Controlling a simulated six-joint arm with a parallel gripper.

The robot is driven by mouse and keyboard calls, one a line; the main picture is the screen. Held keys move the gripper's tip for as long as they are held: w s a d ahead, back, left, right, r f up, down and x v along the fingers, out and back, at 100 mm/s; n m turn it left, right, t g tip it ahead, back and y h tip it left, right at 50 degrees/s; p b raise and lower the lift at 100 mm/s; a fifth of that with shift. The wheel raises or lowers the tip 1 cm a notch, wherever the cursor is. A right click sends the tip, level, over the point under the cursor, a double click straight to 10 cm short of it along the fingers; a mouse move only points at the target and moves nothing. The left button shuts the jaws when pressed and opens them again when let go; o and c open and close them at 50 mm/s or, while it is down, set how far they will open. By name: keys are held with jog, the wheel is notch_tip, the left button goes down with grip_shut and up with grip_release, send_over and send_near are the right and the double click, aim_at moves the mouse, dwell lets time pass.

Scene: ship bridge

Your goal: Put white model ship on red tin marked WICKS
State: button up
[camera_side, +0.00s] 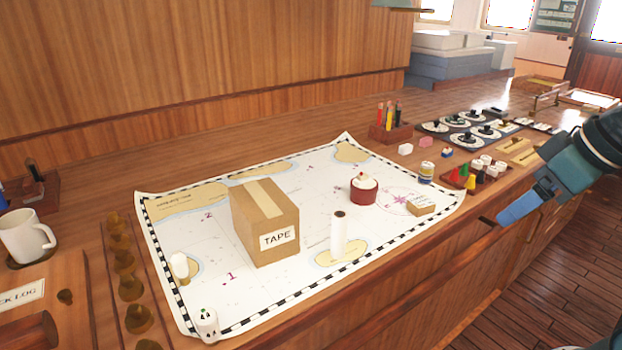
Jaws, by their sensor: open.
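I cannot make out a white model ship for certain in the side view. A round dark red container (364,190) with a white top and a small red spot stands on the chart, right of centre; no WICKS lettering is readable on it. A brown box (265,222) marked TAPE stands upright at the chart's middle, and may hide things behind it. A white upright roll (339,234) with a dark top stands to its right. My gripper (492,221) is open at the right, past the counter's front edge, apart from all these objects; its fingers are small and partly unclear.
The chart (205,240) covers much of the counter. A small labelled wooden block (421,208) lies at its right. White cylinders (207,323) (180,265) stand at its left. A pencil holder (391,130) is behind; a white mug (26,236) is far left. The chart's front right is clear.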

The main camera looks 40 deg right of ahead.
jog(key=shift+s+f, duration=0.35)
jog(key=shift+s, duration=0.3)
jog(key=shift+s+f, duration=0.35)
jog(key=shift+s, duration=0.25)
